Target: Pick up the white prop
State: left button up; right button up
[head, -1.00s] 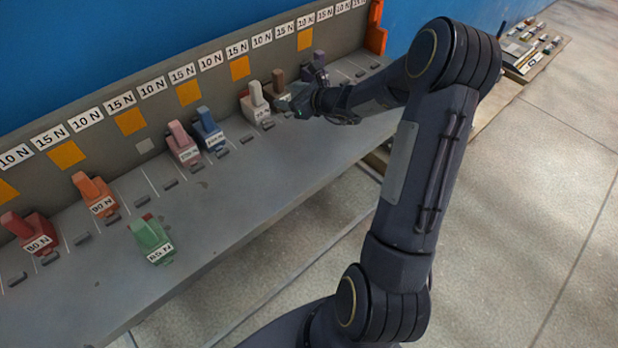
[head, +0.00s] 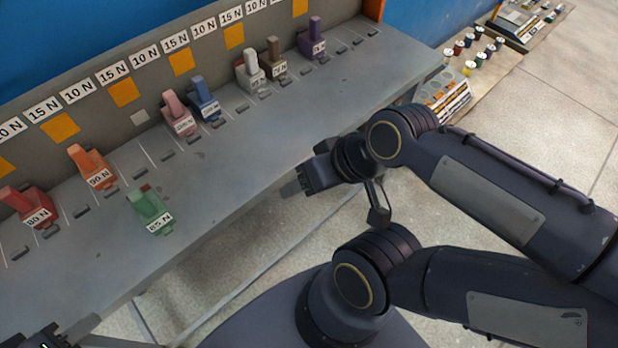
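The white prop (head: 250,68) stands upright on the grey bench ledge (head: 300,120), toward the back, between the blue prop (head: 204,97) and the brown prop (head: 275,58). It has a label on its front, too small to read. My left gripper (head: 100,333) shows only at the bottom left edge, with two grey fingers apart and nothing between them. My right gripper (head: 292,188) is off the bench's front edge, well away from the white prop. Its finger end shows from the side, and I see nothing held there.
A purple prop (head: 312,38), pink prop (head: 177,112), orange prop (head: 92,165), red prop (head: 26,205) and green prop (head: 150,210) also stand on the ledge. Low grey blocks lie between them. A holder (head: 447,95) with small pots beyond sits at the right.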

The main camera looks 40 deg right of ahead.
aim_at(249, 76)
jog(key=i+l, duration=0.1)
jog(key=l, duration=0.65)
jog(key=l+u, duration=0.8)
jog(key=k+l+u, duration=0.15)
jog(key=l+u, duration=0.25)
